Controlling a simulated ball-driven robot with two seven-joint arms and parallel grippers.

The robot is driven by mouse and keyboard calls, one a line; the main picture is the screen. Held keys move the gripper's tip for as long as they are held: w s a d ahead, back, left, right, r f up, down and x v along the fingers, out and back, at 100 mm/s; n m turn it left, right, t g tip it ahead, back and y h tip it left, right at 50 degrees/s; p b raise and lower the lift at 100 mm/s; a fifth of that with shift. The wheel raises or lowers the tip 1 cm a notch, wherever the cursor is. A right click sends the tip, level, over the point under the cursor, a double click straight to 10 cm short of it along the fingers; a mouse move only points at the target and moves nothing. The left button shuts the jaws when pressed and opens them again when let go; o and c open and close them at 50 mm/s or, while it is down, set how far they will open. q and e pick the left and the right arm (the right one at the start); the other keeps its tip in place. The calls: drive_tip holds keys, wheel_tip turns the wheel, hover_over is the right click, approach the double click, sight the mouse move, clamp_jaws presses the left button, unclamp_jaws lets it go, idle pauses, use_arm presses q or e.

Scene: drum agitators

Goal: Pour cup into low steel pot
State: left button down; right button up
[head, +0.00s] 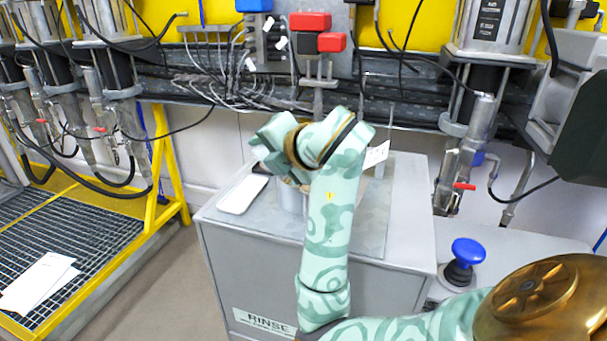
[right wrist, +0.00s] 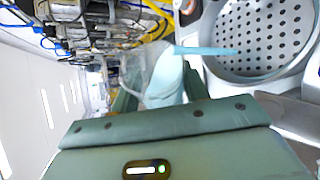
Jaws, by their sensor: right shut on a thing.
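My right gripper (head: 290,181) is over the grey cabinet, its fingers largely hidden behind my wrist. In the right wrist view it is shut on a clear cup (right wrist: 160,68), which is tilted and has pale blue liquid in it. A thin pale blue stream (right wrist: 208,50) runs from the cup's mouth over the low steel pot (right wrist: 219,62). The pot is round, with a perforated floor showing inside its rim. In the head view only a bit of the pot (head: 291,200) shows under the gripper; the cup is hidden there. My left gripper is out of view.
The grey cabinet (head: 222,217) marked RINSE has a flat top. A white slab (head: 243,194) lies left of the pot. A blue knob (head: 468,251) stands at right. Agitators (head: 476,90) and cables hang behind. A yellow-framed grating (head: 50,225) is at left.

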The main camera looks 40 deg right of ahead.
drive_tip(key=shift+f, duration=0.1)
drive_tip(key=shift+w+f, duration=0.1)
drive_tip(key=shift+w, duration=0.1)
drive_tip(key=shift+s, duration=0.1)
drive_tip(key=shift+b, duration=0.35)
